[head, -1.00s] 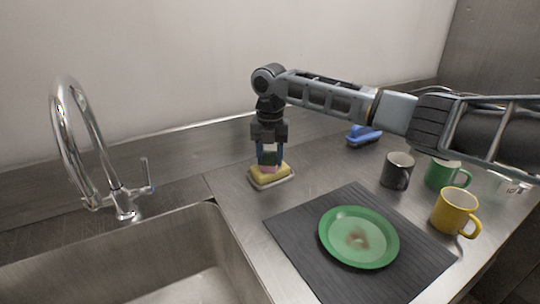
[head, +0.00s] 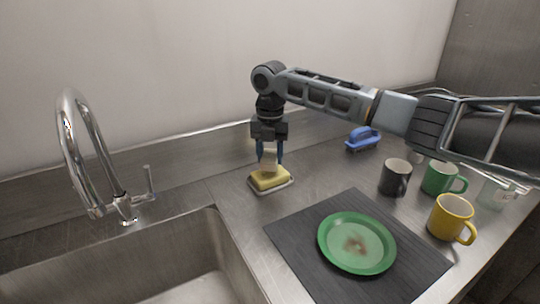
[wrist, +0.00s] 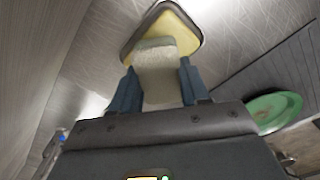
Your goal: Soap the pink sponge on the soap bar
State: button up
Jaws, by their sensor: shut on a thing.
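The yellow soap bar (head: 270,180) lies in a pale shallow dish (head: 288,187) on the counter, right of the sink; the soap also shows in the wrist view (wrist: 184,29). My gripper (head: 270,160) points down over it, its blue fingers shut on the sponge (head: 267,163). The sponge looks pale pinkish in the head view and whitish-beige in the wrist view (wrist: 158,75). Its lower end is at or just above the soap's top; I cannot tell if they touch. The fingers hide its sides.
A green plate (head: 335,258) with a brown stain rests on a dark mat (head: 300,232). Black (head: 393,178), green (head: 437,178) and yellow (head: 450,217) mugs and a blue brush (head: 362,138) stand right. The sink (head: 150,270) and faucet (head: 75,150) are left.

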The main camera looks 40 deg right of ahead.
aim_at(270, 155)
jog(key=shift+r+p, duration=1.45)
jog(key=shift+r, duration=0.7)
